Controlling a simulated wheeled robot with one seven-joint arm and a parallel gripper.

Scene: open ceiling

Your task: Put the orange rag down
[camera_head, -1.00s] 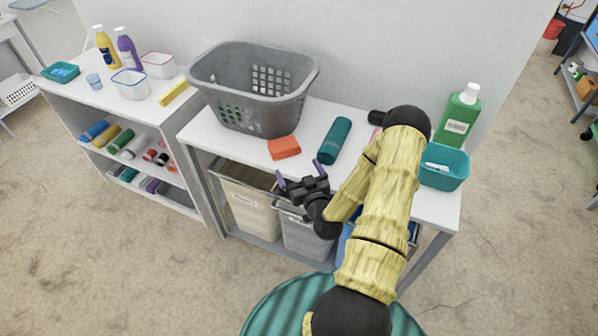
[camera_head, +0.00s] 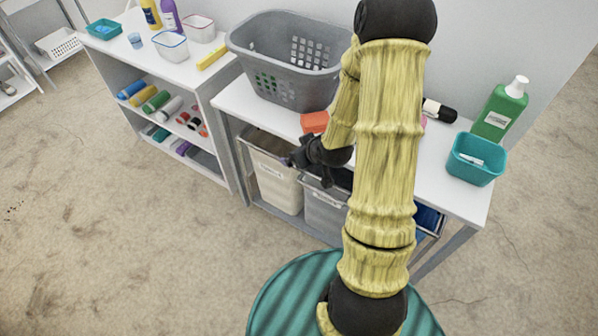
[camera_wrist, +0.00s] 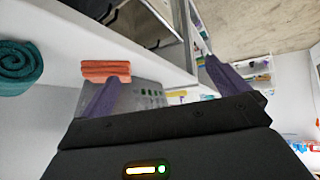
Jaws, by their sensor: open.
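The orange rag (camera_head: 315,122) lies folded on the white table, near its front edge and in front of the grey basket; my arm partly covers it in the head view. It also shows in the wrist view (camera_wrist: 106,70), beyond the tip of one purple finger. My gripper (camera_head: 291,160) hangs in front of the table edge, around or below tabletop height. Its two purple fingers (camera_wrist: 161,72) are spread wide with nothing between them. The rag appears apart from the fingers.
A grey laundry basket (camera_head: 285,62) stands behind the rag. A teal rolled towel (camera_wrist: 18,67) lies beside it, hidden by my arm in the head view. A teal tub (camera_head: 476,160) and green bottle (camera_head: 502,108) stand at the right. Bins (camera_head: 275,180) sit under the table.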

